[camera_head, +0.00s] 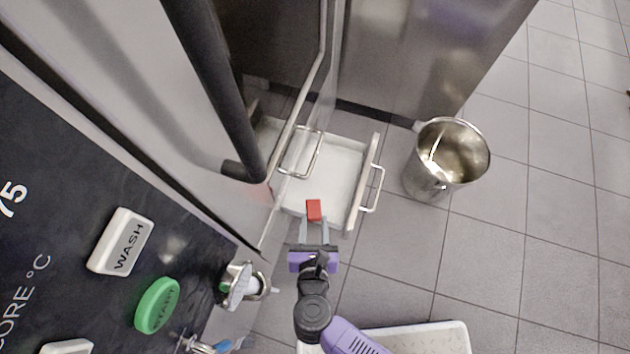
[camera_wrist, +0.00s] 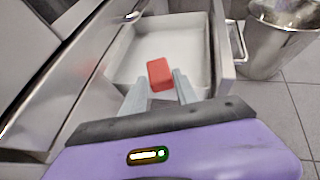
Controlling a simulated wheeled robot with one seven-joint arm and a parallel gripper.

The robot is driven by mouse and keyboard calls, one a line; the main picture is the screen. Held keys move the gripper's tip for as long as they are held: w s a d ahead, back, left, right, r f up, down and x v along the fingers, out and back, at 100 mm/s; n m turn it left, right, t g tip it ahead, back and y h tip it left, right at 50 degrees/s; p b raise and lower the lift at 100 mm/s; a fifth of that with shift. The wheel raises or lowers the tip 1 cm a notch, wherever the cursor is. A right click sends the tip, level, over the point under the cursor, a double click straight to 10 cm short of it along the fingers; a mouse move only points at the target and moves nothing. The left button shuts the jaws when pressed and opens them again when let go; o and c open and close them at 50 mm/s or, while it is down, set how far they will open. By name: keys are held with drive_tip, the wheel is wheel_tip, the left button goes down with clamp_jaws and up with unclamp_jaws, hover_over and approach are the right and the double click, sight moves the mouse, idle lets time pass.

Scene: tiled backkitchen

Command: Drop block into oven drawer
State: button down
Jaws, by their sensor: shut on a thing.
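A small red block (camera_head: 314,210) is held between the fingertips of my gripper (camera_head: 314,221). In the wrist view the red block (camera_wrist: 160,74) sits between the two grey fingers of my gripper (camera_wrist: 164,86), which is shut on it. The white oven drawer (camera_head: 338,165) is pulled open low beside the oven, with a metal handle on its front. The block appears over the near part of the drawer; its height above the drawer floor cannot be told. The drawer (camera_wrist: 190,36) looks empty in the wrist view.
A metal bucket (camera_head: 447,160) stands on the tiled floor right of the drawer. The oven's door with a dark handle (camera_head: 215,85) rises at the left. A control panel with a green START button (camera_head: 158,305) is at lower left. The floor at right is clear.

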drive_tip(key=b, duration=0.2)
hover_over(315, 192)
wheel_tip(315, 192, down, 4)
drive_tip(key=b, duration=0.3)
drive_tip(key=shift+r+b, duration=0.25)
drive_tip(key=shift+b, duration=0.15)
drive_tip(key=shift+f, duration=0.3)
drive_tip(key=shift+f+b, duration=0.3)
drive_tip(key=c, duration=0.9)
unclamp_jaws()
drive_tip(key=shift+c, duration=0.2)
